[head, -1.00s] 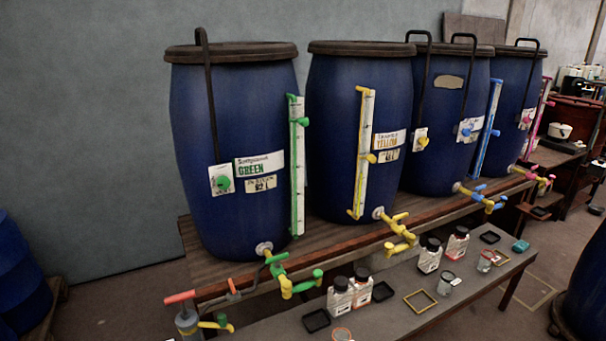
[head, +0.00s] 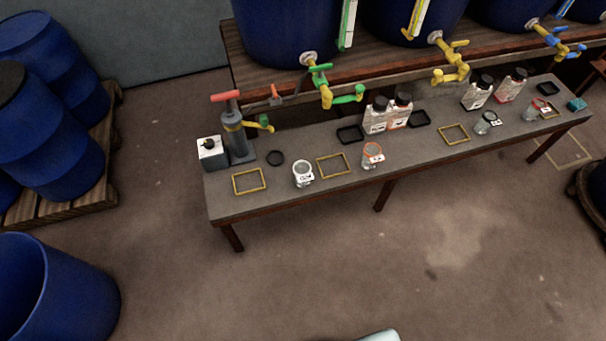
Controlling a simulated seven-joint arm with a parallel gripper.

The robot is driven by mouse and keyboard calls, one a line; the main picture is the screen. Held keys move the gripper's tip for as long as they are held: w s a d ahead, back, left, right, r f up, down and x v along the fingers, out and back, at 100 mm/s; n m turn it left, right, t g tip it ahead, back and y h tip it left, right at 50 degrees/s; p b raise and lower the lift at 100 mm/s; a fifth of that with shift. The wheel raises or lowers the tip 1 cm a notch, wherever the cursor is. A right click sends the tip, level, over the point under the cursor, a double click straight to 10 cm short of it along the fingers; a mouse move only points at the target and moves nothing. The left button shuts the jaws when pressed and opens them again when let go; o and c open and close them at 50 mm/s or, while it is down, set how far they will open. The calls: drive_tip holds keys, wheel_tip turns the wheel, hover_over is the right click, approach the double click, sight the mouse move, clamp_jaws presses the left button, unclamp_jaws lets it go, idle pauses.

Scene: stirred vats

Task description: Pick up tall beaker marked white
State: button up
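A clear beaker with a white rim and a white label (head: 303,174) stands upright on the grey low bench (head: 225,205), between two yellow outlined rectangles. It is the only beaker I see with a white rim; the label's writing is too small to read. A beaker with an orange-red rim (head: 372,157) stands to its right. A dark-rimmed beaker (head: 486,124) and a red-rimmed beaker (head: 533,111) stand farther right. My gripper is not in view. A pale rounded piece, perhaps part of my arm, shows at the bottom edge.
White bottles (head: 377,115) stand behind the beakers. Taps, including a green one (head: 325,90), overhang the back. Blue barrels (head: 55,295) stand left; the floor in front is clear.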

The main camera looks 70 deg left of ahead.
idle(0.4)
drive_tip(key=o, duration=0.7)
drive_tip(key=shift+a, duration=0.1)
